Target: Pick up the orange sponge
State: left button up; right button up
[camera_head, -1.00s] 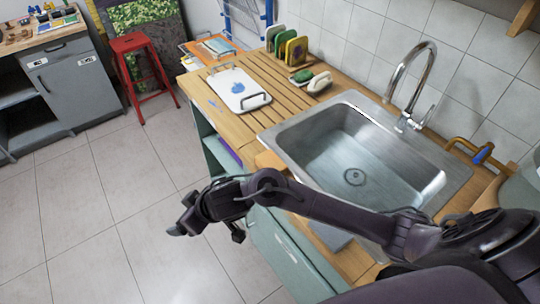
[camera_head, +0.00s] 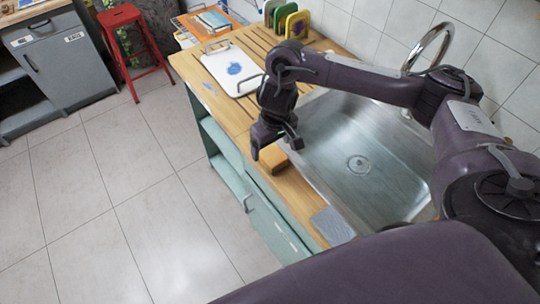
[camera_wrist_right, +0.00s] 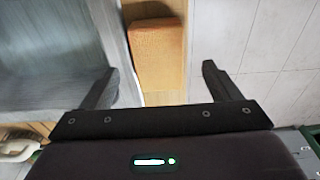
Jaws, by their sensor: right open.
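The orange sponge (camera_head: 273,159) lies on the wooden counter strip at the front left corner of the sink. In the right wrist view the sponge (camera_wrist_right: 157,55) shows as an orange block, ahead of and between the two fingers. My right gripper (camera_head: 277,147) is open and empty, pointing down just above the sponge in the head view. Its fingers (camera_wrist_right: 159,72) stand wide apart in the wrist view, with the sponge narrower than the gap. Whether they are level with it I cannot tell. My left gripper is not in view.
The steel sink (camera_head: 365,185) lies right of the sponge, and the counter's front edge drops to the floor on its left. A grey pad (camera_head: 332,226) lies nearer on the strip.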

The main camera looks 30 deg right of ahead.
aim_at(270, 152)
jog(key=f, duration=0.4)
jog(key=shift+w+d, duration=0.1)
jog(key=shift+w, duration=0.25)
jog(key=shift+f, duration=0.25)
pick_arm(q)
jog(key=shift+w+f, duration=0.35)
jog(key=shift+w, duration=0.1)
pick_arm(e)
jog(key=shift+c, duration=0.2)
jog(key=c, duration=1)
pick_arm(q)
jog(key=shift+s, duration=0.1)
pick_arm(e)
jog(key=shift+r, duration=0.15)
